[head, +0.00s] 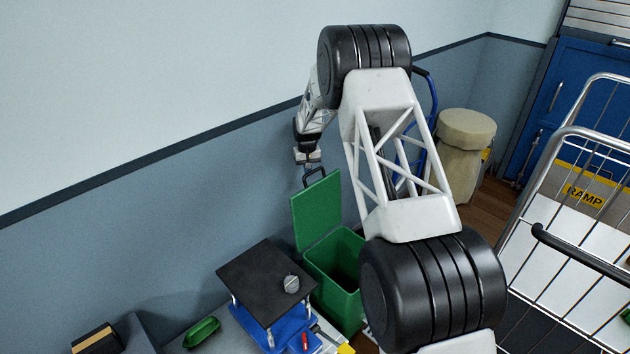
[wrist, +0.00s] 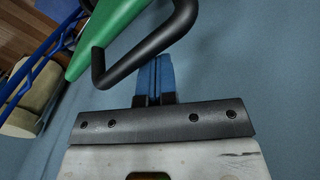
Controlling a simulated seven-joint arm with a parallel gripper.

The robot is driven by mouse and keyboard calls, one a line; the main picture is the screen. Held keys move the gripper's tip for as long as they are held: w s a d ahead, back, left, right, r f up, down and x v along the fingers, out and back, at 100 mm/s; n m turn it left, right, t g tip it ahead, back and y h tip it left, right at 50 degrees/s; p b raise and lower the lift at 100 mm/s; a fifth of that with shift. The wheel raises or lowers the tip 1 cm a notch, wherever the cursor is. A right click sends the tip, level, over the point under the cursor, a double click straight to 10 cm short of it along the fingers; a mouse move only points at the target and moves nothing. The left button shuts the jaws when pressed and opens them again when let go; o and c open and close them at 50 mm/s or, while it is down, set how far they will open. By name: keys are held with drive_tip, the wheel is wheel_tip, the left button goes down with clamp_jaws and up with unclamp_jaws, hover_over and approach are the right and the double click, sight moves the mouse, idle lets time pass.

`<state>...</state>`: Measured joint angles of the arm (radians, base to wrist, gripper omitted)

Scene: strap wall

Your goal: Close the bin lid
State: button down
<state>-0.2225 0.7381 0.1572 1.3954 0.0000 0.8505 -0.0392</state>
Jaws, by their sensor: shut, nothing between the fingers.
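The green bin (head: 335,272) stands on the floor against the wall, partly hidden by my arm. Its green lid (head: 317,212) is hinged up and stands nearly upright, so the dark inside shows. A black handle (head: 315,176) sits at the lid's top edge. My gripper (head: 310,168) is at the top of the lid, close to the handle. In the wrist view the black handle (wrist: 150,55) and the lid's green edge (wrist: 105,35) lie just beyond my blue fingertips (wrist: 154,75). The fingers are shut and hold nothing. I cannot tell whether they touch the handle.
A black-topped stand (head: 265,280) with a small grey knob-like item is left of the bin. A beige covered drum (head: 464,150) and a blue hand-truck frame (head: 431,95) stand behind my arm. A wire cage cart (head: 560,200) is at right. Blue-grey wall is close behind the lid.

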drive_tip(key=shift+s+d+f, duration=1.5)
drive_tip(key=shift+s+d, duration=5.4)
wheel_tip(320, 180, up, 8)
